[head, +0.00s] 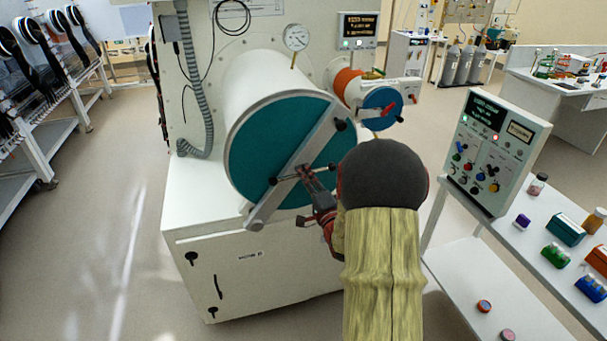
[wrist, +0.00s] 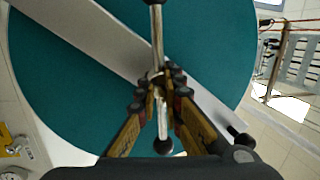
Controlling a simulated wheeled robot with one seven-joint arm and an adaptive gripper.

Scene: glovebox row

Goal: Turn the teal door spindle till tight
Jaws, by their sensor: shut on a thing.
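The large round teal door (head: 262,135) closes the end of the white cylindrical chamber, with a flat grey crossbar (head: 283,185) running diagonally over it. At its centre is the door spindle (head: 285,179), a thin metal bar with dark ball ends. My gripper (head: 310,178) reaches it from the lower right. In the wrist view, my gripper (wrist: 163,85) is shut on the spindle (wrist: 157,40) near its middle, with one ball end above and one below the fingers. The teal door (wrist: 70,85) fills the background there. The fingers hide the spindle's hub.
A tilted control panel (head: 494,150) and a white table (head: 520,240) with small bottles and boxes stand at right. Floor at left is clear.

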